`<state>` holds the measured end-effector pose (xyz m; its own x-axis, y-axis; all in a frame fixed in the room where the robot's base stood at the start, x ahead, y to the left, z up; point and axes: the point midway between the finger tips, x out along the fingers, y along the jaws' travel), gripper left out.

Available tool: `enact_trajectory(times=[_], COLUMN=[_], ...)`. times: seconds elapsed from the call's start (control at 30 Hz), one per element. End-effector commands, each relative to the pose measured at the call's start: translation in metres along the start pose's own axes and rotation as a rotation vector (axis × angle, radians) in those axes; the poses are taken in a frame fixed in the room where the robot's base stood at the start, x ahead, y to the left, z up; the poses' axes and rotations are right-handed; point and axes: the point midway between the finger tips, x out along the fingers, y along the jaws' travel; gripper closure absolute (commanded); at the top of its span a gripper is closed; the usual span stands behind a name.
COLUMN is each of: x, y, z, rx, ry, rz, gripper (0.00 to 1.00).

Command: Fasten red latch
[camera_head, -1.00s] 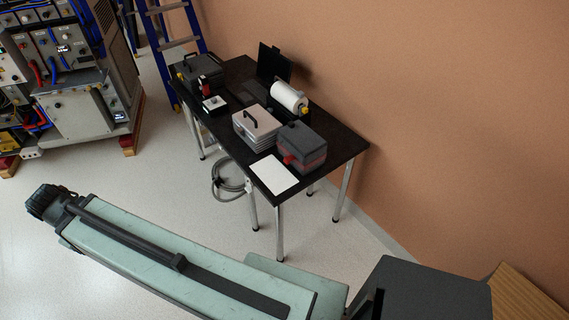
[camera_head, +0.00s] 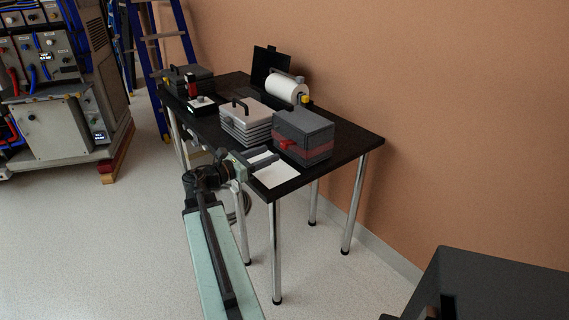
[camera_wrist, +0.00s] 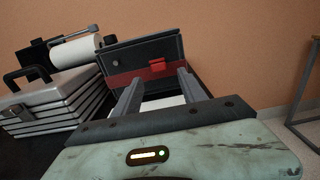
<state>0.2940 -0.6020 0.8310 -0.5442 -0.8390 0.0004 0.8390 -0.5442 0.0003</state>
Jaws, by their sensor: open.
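The red latch (camera_head: 288,144) is on the front of a dark grey box with a red band (camera_head: 318,152) on the black table's near right end. In the wrist view the red latch (camera_wrist: 157,66) shows as a small red block on the box's red band, just below the lid edge. My gripper (camera_head: 272,157) is in front of the box, above the white sheet, its fingers pointing toward the box. In the wrist view my gripper (camera_wrist: 158,82) is open and empty, with the latch beyond and between the fingertips, apart from them. Whether the latch is engaged I cannot tell.
A silver ribbed case (camera_head: 250,122) with a black handle stands left of the box. A white roll (camera_head: 287,91) is behind it. A white sheet (camera_head: 274,176) lies on the black table (camera_head: 345,150). An orange wall is close behind; the floor in front is clear.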

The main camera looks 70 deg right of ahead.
Motion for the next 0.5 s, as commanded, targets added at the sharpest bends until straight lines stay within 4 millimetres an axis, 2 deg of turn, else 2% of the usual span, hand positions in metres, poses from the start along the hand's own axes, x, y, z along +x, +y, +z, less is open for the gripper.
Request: enact_trajectory(times=[0.17, 0.5], x=[0.007, 0.065], y=[0.001, 0.002], z=[0.003, 0.002], rx=[-0.004, -0.001], ry=[-0.002, 0.000], rz=[0.000, 0.001], gripper=[0.51, 0.51])
